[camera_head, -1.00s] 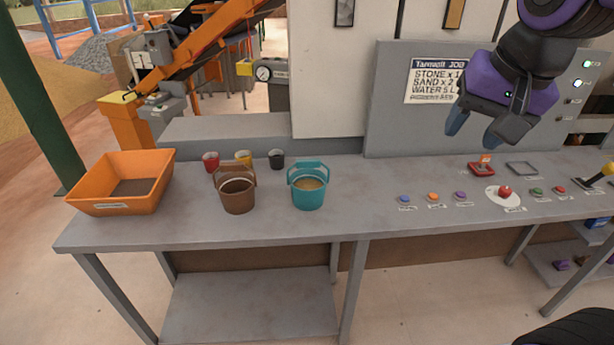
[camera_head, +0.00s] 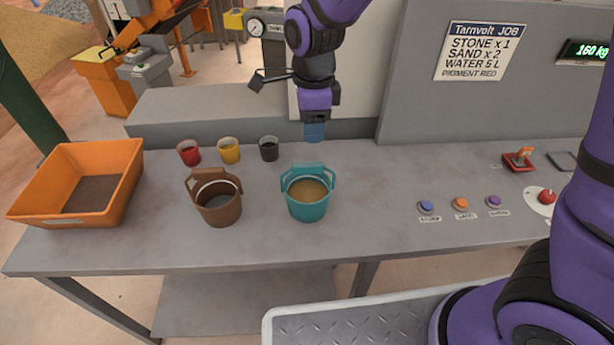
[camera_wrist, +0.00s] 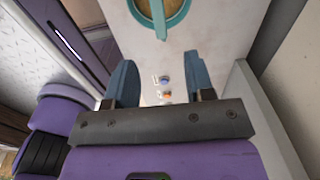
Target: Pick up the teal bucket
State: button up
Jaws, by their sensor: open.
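The teal bucket (camera_head: 308,200) stands upright on the grey table, holding something sandy-coloured. Its raised teal handle shows at the rim. In the wrist view the bucket (camera_wrist: 184,18) shows at the top, cut off by the frame edge, with its handle pointing towards my gripper. My gripper (camera_head: 314,131) hangs fingers-down above and behind the bucket, apart from it. In the wrist view my gripper (camera_wrist: 163,85) has its two blue-grey fingers spread, with nothing between them.
A brown bucket (camera_head: 217,204) stands left of the teal one. Red (camera_head: 189,153), yellow (camera_head: 229,151) and black (camera_head: 269,149) cups stand behind. An orange tray (camera_head: 130,178) is at far left. Buttons (camera_head: 461,204) lie to the right. A grey panel (camera_head: 420,110) rises behind.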

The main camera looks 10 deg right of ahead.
send_over(308, 164)
jog(key=f, duration=0.5)
jog(key=shift+w+d+f, duration=0.1)
jog(key=shift+w+d, duration=0.05)
jog(key=shift+w, duration=0.1)
jog(key=shift+s+f, duration=0.15)
jog(key=shift+f, duration=1.4)
jog(key=shift+s+f, duration=0.1)
jog(key=shift+f, duration=1.45)
jog(key=shift+c, duration=0.5)
grip_shut()
